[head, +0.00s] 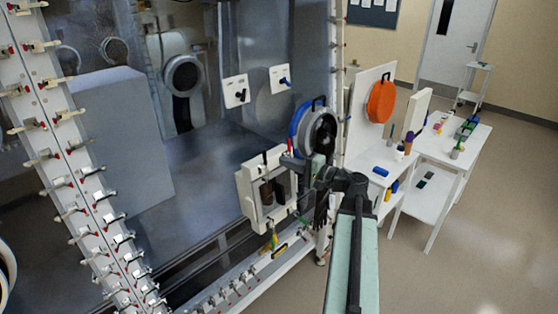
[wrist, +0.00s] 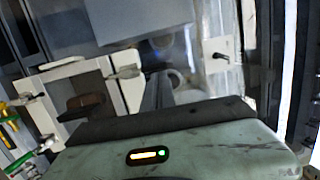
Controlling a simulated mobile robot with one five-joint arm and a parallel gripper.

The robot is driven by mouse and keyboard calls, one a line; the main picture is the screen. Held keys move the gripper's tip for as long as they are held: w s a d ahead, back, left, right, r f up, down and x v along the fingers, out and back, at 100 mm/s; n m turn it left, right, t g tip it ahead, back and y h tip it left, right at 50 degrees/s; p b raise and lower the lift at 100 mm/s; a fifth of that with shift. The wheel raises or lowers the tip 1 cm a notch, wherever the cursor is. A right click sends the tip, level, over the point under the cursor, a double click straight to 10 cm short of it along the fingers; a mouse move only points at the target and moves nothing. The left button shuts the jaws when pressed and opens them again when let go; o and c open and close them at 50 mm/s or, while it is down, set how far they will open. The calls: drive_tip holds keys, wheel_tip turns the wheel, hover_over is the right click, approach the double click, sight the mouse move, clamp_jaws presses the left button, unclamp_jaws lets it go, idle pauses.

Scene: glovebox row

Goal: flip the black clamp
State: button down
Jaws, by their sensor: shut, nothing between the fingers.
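The black clamp (head: 240,95) is a small dark lever on a white plate on the glovebox's back wall, left of a similar plate with a blue lever (head: 284,81). In the wrist view a white plate with a dark lever (wrist: 220,57) shows at upper right; I take it to be the same clamp.
A cream frame (head: 248,207) with dark items stands just left of my gripper. A blue-rimmed round port (head: 298,130) is behind it. Rows of cream toggle clamps (head: 60,180) line the left post. White tables (head: 466,150) stand at right; the floor beyond is clear.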

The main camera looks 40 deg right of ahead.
drive_tip(key=v, duration=0.8)
drive_tip(key=shift+d+r+p, duration=0.15)
drive_tip(key=shift+r+p, duration=0.2)
drive_tip(key=shift+r, duration=0.05)
drive_tip(key=shift+s, duration=0.15)
drive_tip(key=w+a+f+n+g+y+b, duration=0.2)
drive_tip(key=w+a, duration=0.3)
drive_tip(key=a, duration=0.4)
drive_tip(key=w+a+f+n+g+y+b, duration=0.1)
drive_tip(key=w+a+f+n+y+b, duration=0.2)
drive_tip(key=a, duration=0.6)
drive_tip(key=w+a+f+n+g+b, duration=0.1)
drive_tip(key=a+f+n+g, duration=0.15)
drive_tip(key=a+f, duration=0.45)
drive_tip(key=w+a+f+n+g+b, duration=0.1)
drive_tip(key=w+a+f+g, duration=0.2)
drive_tip(key=a, duration=0.9)
drive_tip(key=s+a+f+n+g+h+b, duration=0.1)
drive_tip(key=s+a+f+n+g+h, duration=0.3)
drive_tip(key=f, duration=0.4)
drive_tip(key=s+a+f+n+g+h+b, duration=0.1)
drive_tip(key=s+a+f+g+h+b, duration=0.2)
drive_tip(key=a+f, duration=0.4)
drive_tip(key=s+d+f+g+h+p, duration=0.1)
drive_tip(key=s+d+f+h, duration=0.2)
drive_tip(key=d, duration=0.7)
drive_tip(key=shift+d+h, duration=0.25)
drive_tip(key=shift+h, duration=0.45)
